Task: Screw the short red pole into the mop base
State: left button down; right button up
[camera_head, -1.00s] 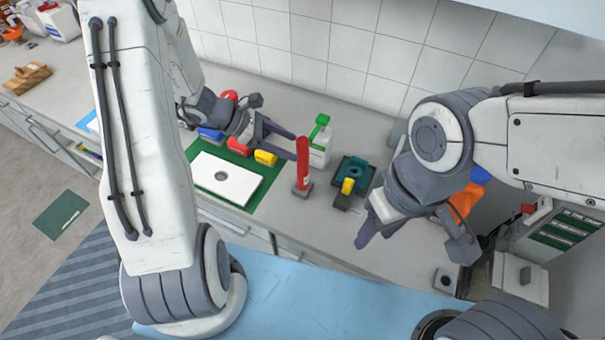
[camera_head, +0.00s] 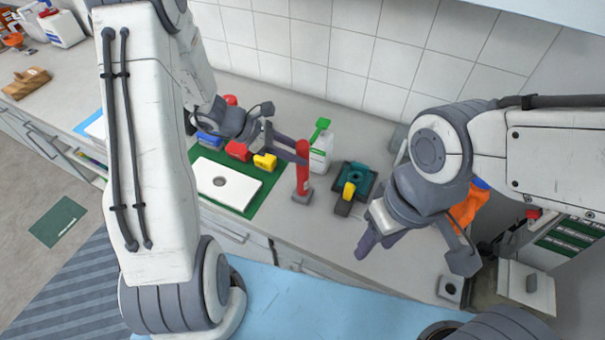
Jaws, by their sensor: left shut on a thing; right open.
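The short red pole (camera_head: 302,172) stands upright in a small grey foot (camera_head: 302,196) on the counter. My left gripper (camera_head: 301,152) reaches in from the left and is shut on the pole's upper part. A teal and dark base with a round socket (camera_head: 366,187) lies to the right of the pole. A white slab with a round hole (camera_head: 238,190) lies to the left on a green mat (camera_head: 250,208). I cannot tell for sure which of these is the mop base. My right gripper (camera_head: 377,239) is open and empty near the counter's front, pointing down-left.
A white bottle with a green top (camera_head: 320,152) stands just behind the pole. A yellow-and-black tool (camera_head: 346,198) lies by the teal base. Red (camera_head: 238,150) and yellow (camera_head: 265,162) pieces lie behind the slab.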

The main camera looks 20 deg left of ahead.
aim_at(301, 143)
pick_arm(q)
jog(key=shift+r+p, duration=0.6)
jog(key=shift+r, duration=0.2)
pick_arm(e)
jog(key=shift+r, duration=0.6)
pick_arm(q)
jog(key=shift+r+p, duration=1.05)
jog(key=shift+r, duration=0.3)
pick_arm(e)
jog(key=shift+r, duration=1.05)
